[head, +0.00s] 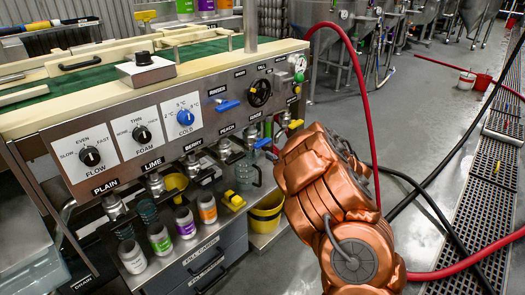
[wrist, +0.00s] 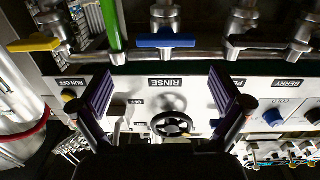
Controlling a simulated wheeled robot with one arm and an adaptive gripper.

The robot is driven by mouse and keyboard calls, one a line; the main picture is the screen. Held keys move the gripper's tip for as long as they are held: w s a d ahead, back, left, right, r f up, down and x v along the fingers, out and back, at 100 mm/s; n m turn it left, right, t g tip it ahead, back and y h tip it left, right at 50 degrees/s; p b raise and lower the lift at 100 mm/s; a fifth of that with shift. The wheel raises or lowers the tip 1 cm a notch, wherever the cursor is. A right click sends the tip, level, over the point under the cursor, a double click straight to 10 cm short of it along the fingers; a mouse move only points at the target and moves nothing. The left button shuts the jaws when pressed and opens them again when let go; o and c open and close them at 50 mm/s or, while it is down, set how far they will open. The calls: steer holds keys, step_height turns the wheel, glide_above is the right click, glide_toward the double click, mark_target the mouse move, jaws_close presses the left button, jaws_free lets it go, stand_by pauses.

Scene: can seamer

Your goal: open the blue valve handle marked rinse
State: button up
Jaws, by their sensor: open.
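The blue valve handle marked RINSE (wrist: 165,41) shows upside down in the wrist view, lying crosswise over its pipe fitting beside the RINSE label (wrist: 167,82). In the head view a blue handle (head: 262,143) on the row below the black handwheel appears to be the same one, close to my copper arm. My gripper (wrist: 161,78) is open and empty, its two purple-padded fingers on either side of the RINSE label. The blue handle lies past the fingertips, roughly centred between them and not touched. My arm hides the gripper in the head view.
A black handwheel (wrist: 171,124) stands out between the fingers. A yellow handle (wrist: 34,44) and a black handle (wrist: 256,41) flank the blue one. Another blue handle (head: 226,106) sits higher on the panel. A red hose (head: 353,70) loops beside my arm.

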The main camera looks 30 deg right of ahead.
mark_target(265, 143)
steer(key=shift+y, duration=0.3)
steer(key=shift+a+f+b+x, duration=0.1)
steer(key=shift+b+x, duration=0.4)
steer(key=shift+x, duration=1.4)
steer(key=shift+a+f+b+x, duration=0.15)
steer(key=shift+b+x, duration=0.3)
steer(key=shift+x, duration=1.45)
steer(key=shift+c, duration=0.4)
steer(key=shift+s, duration=0.1)
steer(key=c, duration=1)
